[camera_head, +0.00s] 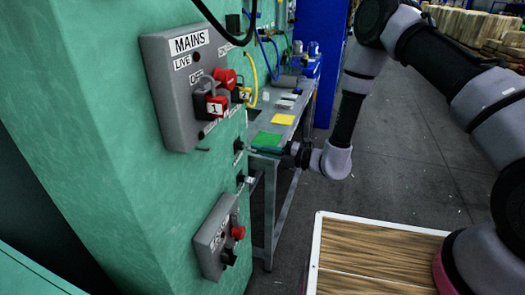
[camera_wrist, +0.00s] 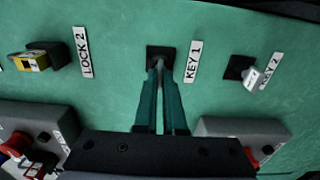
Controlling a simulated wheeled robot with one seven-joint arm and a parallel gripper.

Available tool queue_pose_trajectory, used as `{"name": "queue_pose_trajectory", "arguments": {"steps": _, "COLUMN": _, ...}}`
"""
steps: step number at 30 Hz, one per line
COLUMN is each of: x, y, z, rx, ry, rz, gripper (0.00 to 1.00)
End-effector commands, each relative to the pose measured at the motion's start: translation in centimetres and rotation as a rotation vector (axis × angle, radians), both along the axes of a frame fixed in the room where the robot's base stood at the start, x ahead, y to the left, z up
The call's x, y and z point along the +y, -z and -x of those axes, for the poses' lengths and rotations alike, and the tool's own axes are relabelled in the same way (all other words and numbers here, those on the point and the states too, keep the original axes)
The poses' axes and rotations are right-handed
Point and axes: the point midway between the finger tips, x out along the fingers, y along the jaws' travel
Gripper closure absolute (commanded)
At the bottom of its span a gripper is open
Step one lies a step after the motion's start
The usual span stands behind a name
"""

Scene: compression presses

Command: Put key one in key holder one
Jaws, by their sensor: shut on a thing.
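The black key holder one (camera_wrist: 160,52) is on the green wall beside its KEY 1 label (camera_wrist: 193,62) in the wrist view. My gripper (camera_wrist: 160,70) has its two fingers closed together, with the tips right at this holder. A small grey bit of key one (camera_wrist: 160,63) shows between the tips. The fingers hide most of the key, and I cannot tell how deep it sits in the holder. In the head view my gripper (camera_head: 258,151) reaches left to the wall, and the black holder (camera_head: 238,146) shows by its tips.
Key two (camera_wrist: 252,77) sits in its holder, right of KEY 1. A yellow padlock (camera_wrist: 28,62) is at LOCK 2. The MAINS box (camera_head: 185,90) with a red padlock (camera_head: 216,106) is above my gripper, a lower grey box (camera_head: 213,240) below. A workbench (camera_head: 275,130) stands behind.

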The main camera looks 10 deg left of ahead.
Motion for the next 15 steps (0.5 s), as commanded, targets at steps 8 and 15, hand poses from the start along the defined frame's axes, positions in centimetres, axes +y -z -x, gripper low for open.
{"name": "queue_pose_trajectory", "arguments": {"steps": 8, "x": 0.7, "y": 0.0, "z": 0.0, "rx": 0.001, "ry": 0.000, "rz": -0.001, "gripper": 1.00}}
{"name": "queue_pose_trajectory", "arguments": {"steps": 15, "x": 1.3, "y": 0.0, "z": -0.1, "rx": 0.002, "ry": 0.001, "rz": -0.001, "gripper": 1.00}}
